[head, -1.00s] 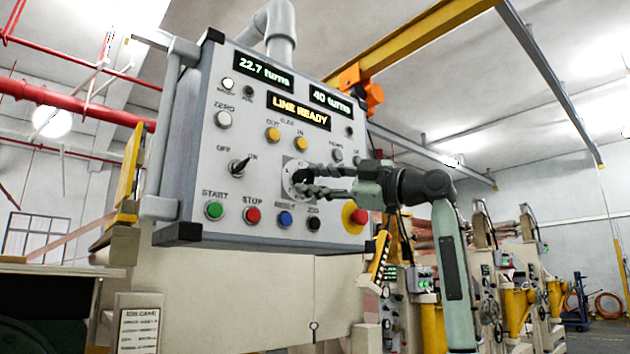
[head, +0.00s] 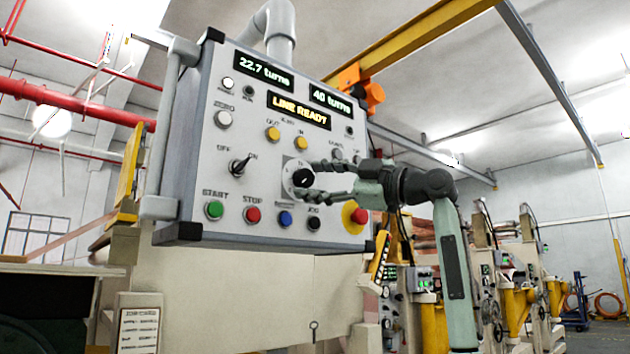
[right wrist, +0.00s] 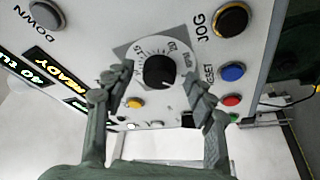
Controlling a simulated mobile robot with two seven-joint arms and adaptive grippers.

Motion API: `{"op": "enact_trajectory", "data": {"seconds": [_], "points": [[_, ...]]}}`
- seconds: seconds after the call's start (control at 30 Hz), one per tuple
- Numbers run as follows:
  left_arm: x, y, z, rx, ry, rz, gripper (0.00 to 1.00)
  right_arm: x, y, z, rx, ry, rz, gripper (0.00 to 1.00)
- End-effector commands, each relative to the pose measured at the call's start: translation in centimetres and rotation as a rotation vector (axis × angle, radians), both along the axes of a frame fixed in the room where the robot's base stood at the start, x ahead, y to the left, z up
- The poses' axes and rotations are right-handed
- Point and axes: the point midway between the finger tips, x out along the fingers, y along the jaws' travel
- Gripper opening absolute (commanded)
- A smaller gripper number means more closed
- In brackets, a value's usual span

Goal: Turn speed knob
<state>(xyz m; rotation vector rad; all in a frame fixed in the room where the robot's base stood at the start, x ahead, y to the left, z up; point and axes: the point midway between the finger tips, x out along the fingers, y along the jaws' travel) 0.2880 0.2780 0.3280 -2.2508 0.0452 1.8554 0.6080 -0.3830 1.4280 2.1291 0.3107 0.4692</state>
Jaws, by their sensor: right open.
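The speed knob (head: 303,178) is a black knob on a pale round dial, right of the middle of the grey control panel (head: 190,110). It also shows in the right wrist view (right wrist: 160,72), with numbers around its dial. My right gripper (head: 305,178) is in front of the panel at the dial, its fingers apart above and below the knob in the head view. In the right wrist view its open fingers (right wrist: 160,95) stand on either side of the dial, and nothing is held between them. My left gripper is not in view.
Close around the dial are a black JOG button (head: 313,223), a blue button (head: 285,219), a red STOP button (head: 252,215) and a red mushroom button (head: 359,216) on yellow. The ON/OFF switch (head: 240,165) is to the left. Displays line the panel's top.

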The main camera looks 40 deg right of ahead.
Motion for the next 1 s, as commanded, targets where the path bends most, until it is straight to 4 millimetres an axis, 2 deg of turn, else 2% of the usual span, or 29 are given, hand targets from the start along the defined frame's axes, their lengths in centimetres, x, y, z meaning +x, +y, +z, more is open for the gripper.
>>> {"op": "enact_trajectory", "data": {"seconds": [0.17, 0.4, 0.6, 0.77, 1.0], "points": [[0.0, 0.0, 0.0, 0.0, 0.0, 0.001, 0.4, -2.2, -1.1, -0.5, -0.001, -0.001, -0.004, 0.55], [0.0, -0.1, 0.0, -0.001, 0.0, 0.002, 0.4, -6.8, -3.1, -1.7, -0.002, 0.001, -0.005, 0.55], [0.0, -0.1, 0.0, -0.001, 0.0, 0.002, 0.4, -9.6, -4.2, -2.3, -0.001, 0.001, -0.003, 0.55], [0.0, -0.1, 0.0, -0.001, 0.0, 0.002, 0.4, -10.5, -4.5, -2.5, 0.0, 0.001, 0.001, 0.55], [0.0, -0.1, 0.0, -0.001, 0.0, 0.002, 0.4, -10.6, -4.6, -2.5, 0.0, 0.0, 0.0, 0.55]]}}
